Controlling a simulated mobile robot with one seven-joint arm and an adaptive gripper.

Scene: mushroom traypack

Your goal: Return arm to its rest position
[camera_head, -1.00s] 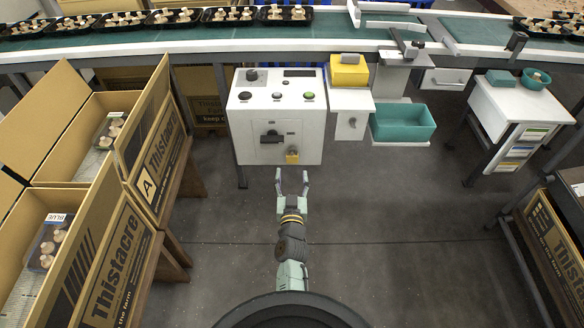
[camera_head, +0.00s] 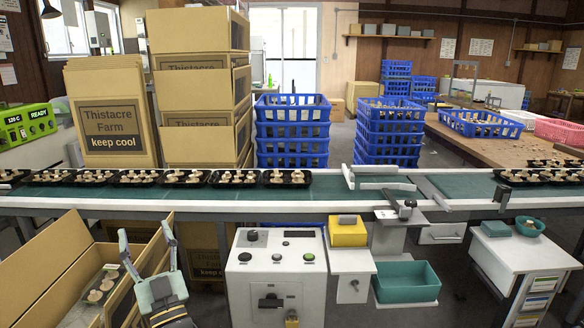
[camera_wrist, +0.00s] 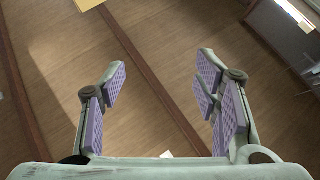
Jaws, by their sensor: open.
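My gripper (camera_head: 147,250) shows in the head view at the lower left, raised in front of the open cardboard boxes and left of the white control box. Its two fingers are spread apart and point up. In the wrist view my gripper (camera_wrist: 160,92) is open, with purple ridged pads and nothing between them. The wrist view looks past the fingers at a wooden surface with darker beams.
An open cardboard box (camera_head: 50,262) stands at the lower left, close to my gripper. The white control box (camera_head: 268,278) is to its right. The conveyor (camera_head: 330,190) with trays of mushrooms crosses behind. A teal bin (camera_head: 407,282) and yellow box (camera_head: 348,234) sit further right.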

